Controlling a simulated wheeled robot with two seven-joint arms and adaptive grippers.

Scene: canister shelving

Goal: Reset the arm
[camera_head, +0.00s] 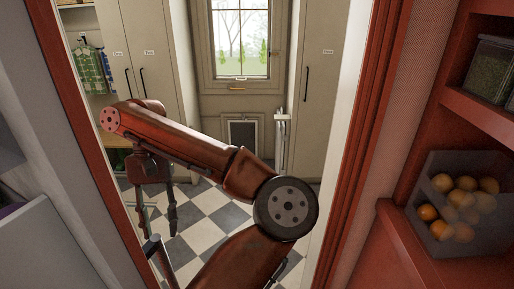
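My red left arm rises from the bottom middle and bends at a round dark joint, then reaches left across the doorway. My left gripper (157,212) hangs down from its far end, over the checkered floor. Its two dark fingers look spread apart, with nothing visible between them. My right gripper is not in view.
A red-framed doorway (363,120) surrounds the arm, with tall cabinets (318,100) and a window (240,40) beyond. At right, red shelves hold a clear bin of oranges (462,205) and a canister of green contents (490,68). A pale surface (45,245) is at lower left.

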